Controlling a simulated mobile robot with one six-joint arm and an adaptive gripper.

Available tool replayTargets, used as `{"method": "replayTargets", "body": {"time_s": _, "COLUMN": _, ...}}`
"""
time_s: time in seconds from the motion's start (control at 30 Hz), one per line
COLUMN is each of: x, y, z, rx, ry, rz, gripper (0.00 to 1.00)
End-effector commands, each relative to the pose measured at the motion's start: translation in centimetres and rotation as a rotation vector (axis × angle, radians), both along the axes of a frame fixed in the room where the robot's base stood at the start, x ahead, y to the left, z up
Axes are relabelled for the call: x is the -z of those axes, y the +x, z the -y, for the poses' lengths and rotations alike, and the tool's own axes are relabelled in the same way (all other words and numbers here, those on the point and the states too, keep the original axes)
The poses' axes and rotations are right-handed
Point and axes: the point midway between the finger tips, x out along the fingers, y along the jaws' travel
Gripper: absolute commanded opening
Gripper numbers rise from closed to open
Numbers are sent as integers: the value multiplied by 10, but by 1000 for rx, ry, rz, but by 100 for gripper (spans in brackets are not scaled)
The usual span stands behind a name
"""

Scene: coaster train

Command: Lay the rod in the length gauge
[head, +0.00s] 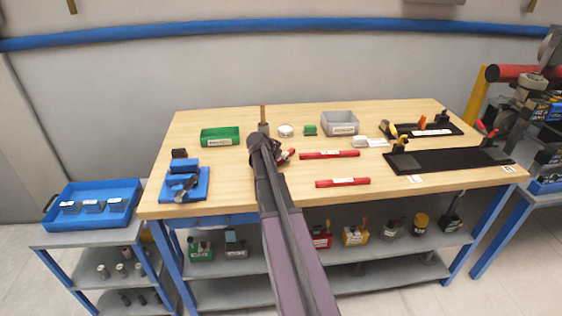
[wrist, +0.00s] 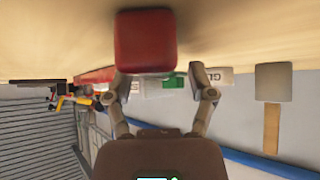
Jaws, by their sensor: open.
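Two red rods with pale labels, a back one (head: 329,154) and a front one (head: 342,182), lie on the bench right of my gripper (head: 280,157). A small red piece (head: 291,153) shows beside my gripper, partly hidden by the arm. In the wrist view a red squarish end (wrist: 146,38) fills the space at the fingertips of my gripper (wrist: 160,80); the fingers are spread, and I cannot tell whether they touch it. A long black plate fixture (head: 450,160) and a smaller black one (head: 440,130) stand at the right; I cannot tell which is the length gauge.
A green bin (head: 220,136), a grey bin (head: 340,122) and a white round item (head: 286,131) stand along the back. A blue fixture (head: 186,186) is at the left front. A grey block with a wooden handle (head: 263,127) stands behind the arm.

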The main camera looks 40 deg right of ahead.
Motion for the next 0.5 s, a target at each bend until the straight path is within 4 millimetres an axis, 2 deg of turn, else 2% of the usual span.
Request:
{"method": "replayTargets", "body": {"time_s": 0.4, "x": 0, "y": 0, "z": 0, "rx": 0, "ry": 0, "rz": 0, "gripper": 71}}
{"method": "replayTargets", "body": {"time_s": 0.43, "x": 0, "y": 0, "z": 0, "rx": 0, "ry": 0, "rz": 0, "gripper": 66}}
{"method": "replayTargets", "body": {"time_s": 0.5, "x": 0, "y": 0, "z": 0, "rx": 0, "ry": 0, "rz": 0, "gripper": 45}}
